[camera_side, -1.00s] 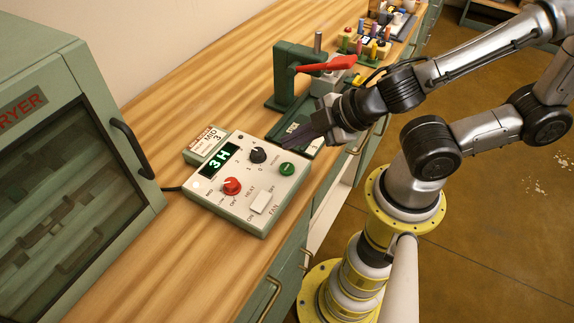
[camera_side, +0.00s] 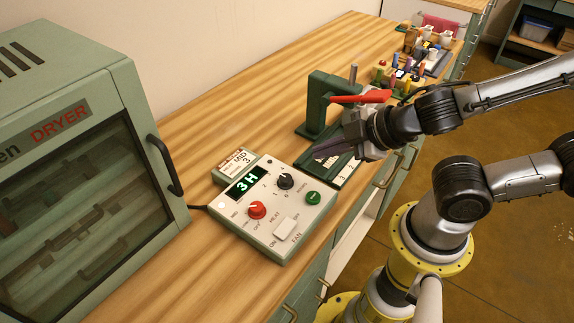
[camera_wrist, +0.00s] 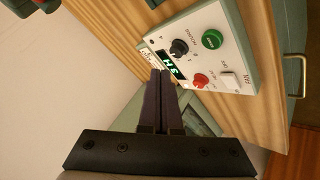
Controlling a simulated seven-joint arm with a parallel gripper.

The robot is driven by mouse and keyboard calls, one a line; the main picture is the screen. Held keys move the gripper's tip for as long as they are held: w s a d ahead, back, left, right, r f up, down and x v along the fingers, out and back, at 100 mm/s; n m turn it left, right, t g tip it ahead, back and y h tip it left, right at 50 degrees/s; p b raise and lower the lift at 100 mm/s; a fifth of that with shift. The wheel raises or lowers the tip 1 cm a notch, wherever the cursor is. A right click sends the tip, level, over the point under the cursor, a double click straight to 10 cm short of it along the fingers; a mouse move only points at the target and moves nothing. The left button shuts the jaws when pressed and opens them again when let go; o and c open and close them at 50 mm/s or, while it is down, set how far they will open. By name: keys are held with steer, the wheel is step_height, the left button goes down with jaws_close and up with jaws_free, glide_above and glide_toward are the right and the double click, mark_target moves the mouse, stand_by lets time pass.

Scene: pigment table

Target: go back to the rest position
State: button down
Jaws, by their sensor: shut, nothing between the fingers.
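My gripper (camera_side: 322,151) is shut and empty, its dark fingers together, in the side view above the bench's front part. It is beyond the control box and in front of the green press. The control box (camera_side: 250,230) has a lit display reading 3H (camera_side: 246,182), a red knob (camera_side: 257,210), a black knob (camera_side: 285,181), a green button (camera_side: 313,198) and a white fan switch (camera_side: 286,228). In the wrist view my shut fingertips (camera_wrist: 160,73) appear just beside the control box (camera_wrist: 238,55), with no visible contact.
The green dryer (camera_side: 158,121) stands at the left, its door closed. The green press with a red lever (camera_side: 355,99) is close behind my gripper. Several small coloured items (camera_side: 400,72) stand farther back. Bare wooden bench (camera_side: 215,105) lies along the wall.

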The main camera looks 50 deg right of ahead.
steer(key=s+d+r+m+g+h, duration=0.1)
steer(key=s+d+r+m+h, duration=0.15)
steer(key=d+r+m, duration=0.5)
steer(key=s+g, duration=0.1)
steer(key=s+a+m+g+y, duration=0.1)
steer(key=s, duration=0.1)
steer(key=s+a+m, duration=0.1)
steer(key=s, duration=0.1)
steer(key=shift+s+a+m+g+y, duration=0.15)
steer(key=shift+m+g+y, duration=0.1)
steer(key=shift+g, duration=0.15)
